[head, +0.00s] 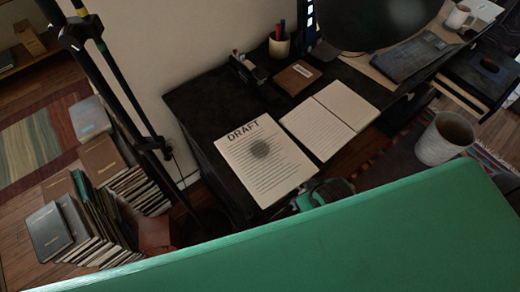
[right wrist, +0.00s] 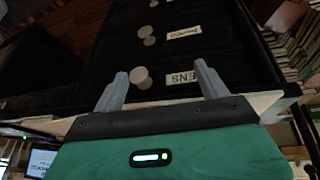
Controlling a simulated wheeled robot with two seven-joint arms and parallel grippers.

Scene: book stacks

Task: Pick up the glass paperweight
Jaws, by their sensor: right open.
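A round, dark grey, speckled spot (head: 260,148), which looks like the glass paperweight, lies on the sheet marked DRAFT (head: 283,176). The sheet lies on the dark desk (head: 195,97) and reaches its front edge. The round thing is small and dim, so its height and clearness cannot be told. My right gripper (right wrist: 161,72) shows in the right wrist view with its two grey fingers apart and nothing between them. It faces a dark front with round knobs (right wrist: 141,77) and pale labels (right wrist: 184,77). The paperweight is not in that view. My left gripper is not in view.
Book stacks (head: 85,230) and a dark pole stand left of the desk.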

